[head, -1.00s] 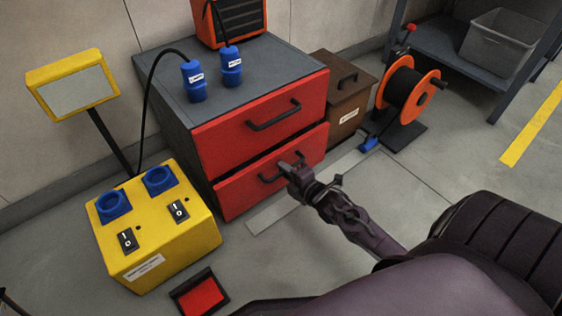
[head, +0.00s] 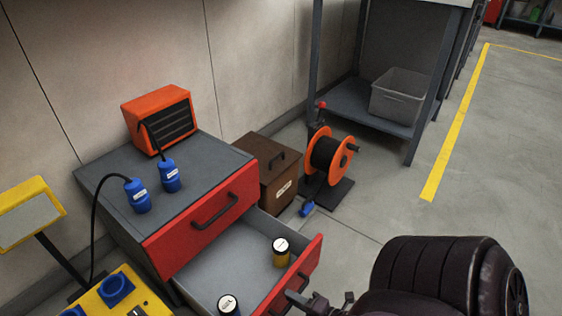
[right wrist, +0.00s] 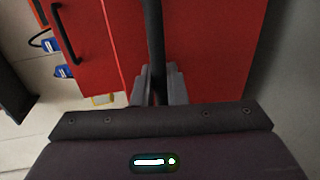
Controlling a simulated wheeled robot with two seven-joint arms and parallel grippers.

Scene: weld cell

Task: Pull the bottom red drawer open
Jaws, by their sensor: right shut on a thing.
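The bottom red drawer (head: 311,258) stands pulled out from the grey cabinet (head: 112,180), and its grey inside shows. My right gripper (head: 299,299) is at the drawer's front in the head view. In the right wrist view, my right gripper (right wrist: 157,80) is shut on the black bar handle (right wrist: 153,30), with the red drawer front (right wrist: 215,50) behind it. Part of the handle is hidden by the fingers. The top red drawer (head: 168,247) is closed. My left gripper is out of view.
Two blue plugs (head: 169,177) and an orange heater (head: 140,112) are on the cabinet. A brown box (head: 262,179) and cable reel (head: 345,152) stand right. Floor (head: 370,215) beyond is clear.

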